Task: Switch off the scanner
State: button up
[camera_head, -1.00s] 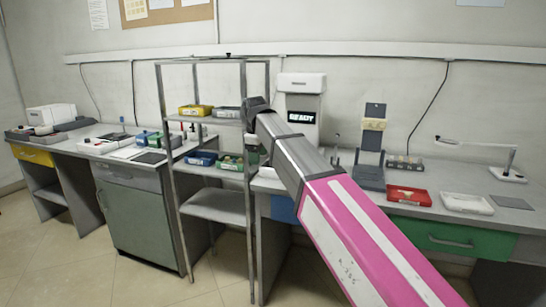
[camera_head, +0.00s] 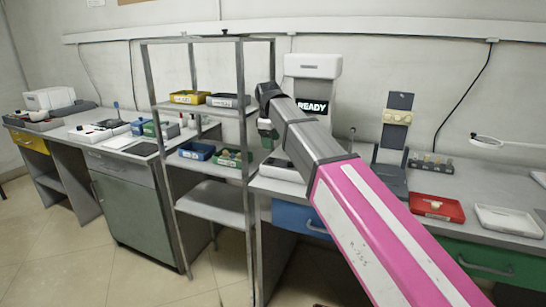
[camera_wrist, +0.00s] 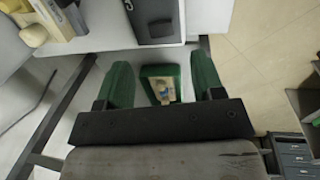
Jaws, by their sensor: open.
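The scanner appears to be the tall white machine (camera_head: 313,68) on the right bench, with a black display (camera_head: 312,106) reading "READY". My arm crosses in front of its lower part, so its base is partly hidden and I cannot make out a switch. My gripper (camera_wrist: 160,76) shows in the wrist view with its two green fingers wide apart. It is empty and points down by the rack, to the left of the scanner. A green tray (camera_wrist: 162,84) shows lower down between the fingers, not held.
A metal rack (camera_head: 245,160) stands left of the scanner, with yellow (camera_head: 190,98), grey (camera_head: 228,101) and blue (camera_head: 196,151) trays. A device on a dark stand (camera_head: 397,116), a red tray (camera_head: 437,207) and a white tray (camera_head: 508,220) are on the right bench. Floor is free in front.

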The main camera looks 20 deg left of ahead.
aim_at(273, 160)
jog(key=f, duration=0.5)
jog(key=w+f, duration=0.1)
jog(key=f, duration=0.1)
jog(key=shift+w+f, duration=0.1)
jog(key=shift+f, duration=0.2)
jog(key=shift+c, duration=0.3)
